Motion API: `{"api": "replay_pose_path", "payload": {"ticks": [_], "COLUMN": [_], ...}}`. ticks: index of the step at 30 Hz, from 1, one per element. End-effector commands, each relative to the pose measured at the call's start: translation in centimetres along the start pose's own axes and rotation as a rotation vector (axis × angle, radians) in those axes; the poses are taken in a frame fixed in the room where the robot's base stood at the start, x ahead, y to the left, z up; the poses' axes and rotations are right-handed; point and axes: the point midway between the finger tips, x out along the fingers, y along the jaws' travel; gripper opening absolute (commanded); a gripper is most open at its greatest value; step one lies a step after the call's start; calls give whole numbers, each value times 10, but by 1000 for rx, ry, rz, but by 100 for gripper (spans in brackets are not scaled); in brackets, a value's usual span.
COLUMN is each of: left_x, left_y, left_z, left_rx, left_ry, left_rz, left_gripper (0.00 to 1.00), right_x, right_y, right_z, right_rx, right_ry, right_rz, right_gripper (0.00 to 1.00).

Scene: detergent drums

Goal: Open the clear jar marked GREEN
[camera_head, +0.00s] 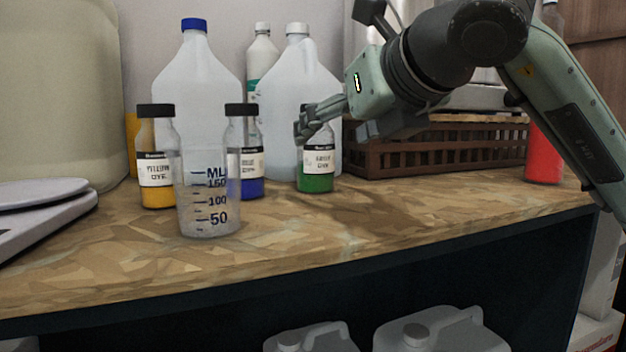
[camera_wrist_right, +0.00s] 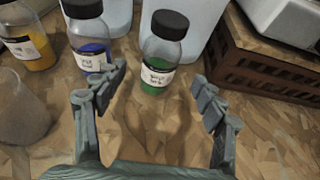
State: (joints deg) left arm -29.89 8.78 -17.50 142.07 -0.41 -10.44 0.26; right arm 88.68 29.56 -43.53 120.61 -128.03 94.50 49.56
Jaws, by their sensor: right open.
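The clear jar marked GREEN (camera_head: 316,168) stands upright on the counter with green contents in its lower part. My left gripper is in neither view.
A blue dye jar (camera_head: 252,165) and a yellow dye jar (camera_head: 157,165) stand left of the green one. A clear measuring beaker (camera_head: 208,200) stands in front. White jugs (camera_head: 297,90) are behind, and a brown basket (camera_head: 400,150) is to the right.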

Motion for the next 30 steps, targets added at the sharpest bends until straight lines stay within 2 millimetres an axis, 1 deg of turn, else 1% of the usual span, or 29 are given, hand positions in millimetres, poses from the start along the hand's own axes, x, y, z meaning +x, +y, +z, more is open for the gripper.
{"api": "replay_pose_path", "payload": {"ticks": [1, 3, 5, 7, 13, 21, 24, 30], "left_x": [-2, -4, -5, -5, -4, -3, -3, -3], "left_y": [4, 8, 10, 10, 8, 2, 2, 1], "left_z": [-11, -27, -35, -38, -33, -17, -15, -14], "left_rx": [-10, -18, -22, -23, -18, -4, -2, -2], "left_ry": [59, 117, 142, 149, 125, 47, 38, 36], "left_rz": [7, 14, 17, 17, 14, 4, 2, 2], "left_gripper": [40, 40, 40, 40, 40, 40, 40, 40], "right_x": [3, 4, 7, 14, 36, 74, 81, 82], "right_y": [0, 0, 0, 0, 0, -1, -1, -1], "right_z": [-6, -8, -8, -8, -7, -5, -5, -5], "right_rx": [0, 0, 1, 1, 1, 1, 0, 0], "right_ry": [0, 0, 1, 2, 2, 2, 1, 0], "right_rz": [0, 0, 0, 1, 0, 1, 0, 0], "right_gripper": [70, 70, 70, 70, 70, 70, 70, 70]}}
